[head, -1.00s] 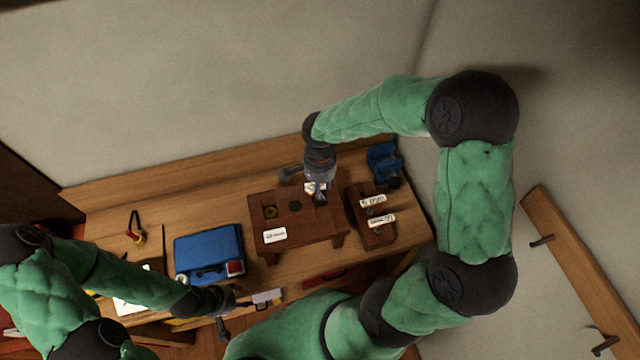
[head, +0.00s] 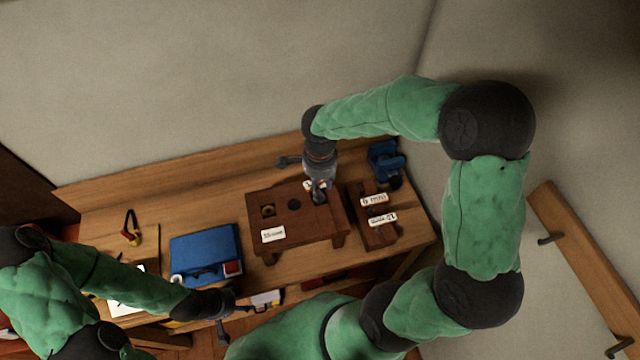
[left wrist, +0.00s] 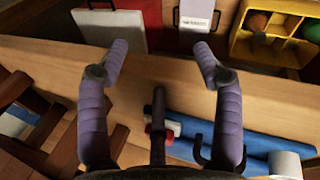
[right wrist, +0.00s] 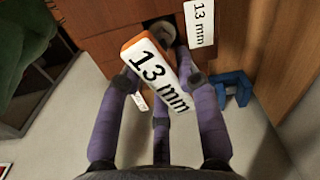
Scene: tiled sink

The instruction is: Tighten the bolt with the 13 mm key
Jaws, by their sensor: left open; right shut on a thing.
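My right gripper (right wrist: 158,85) is shut on the 13 mm key (right wrist: 150,62), an orange piece with a white "13 mm" label. The key points toward a dark opening in a wooden face, with a round grey end (right wrist: 161,30) there, perhaps the bolt; contact is unclear. In the head view this gripper (head: 317,188) is over the right part of the small wooden table-like block (head: 288,222), hiding the spot beneath it. My left gripper (left wrist: 154,65) is open and empty; in the head view it (head: 228,303) is at the bench's front edge.
A wooden holder (head: 372,228) with two white labels stands right of the block, a blue vise-like tool (head: 385,160) behind it. A blue case (head: 205,252) lies left of the block. Pliers (head: 131,228) lie further left. A yellow bin (left wrist: 270,40) shows in the left wrist view.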

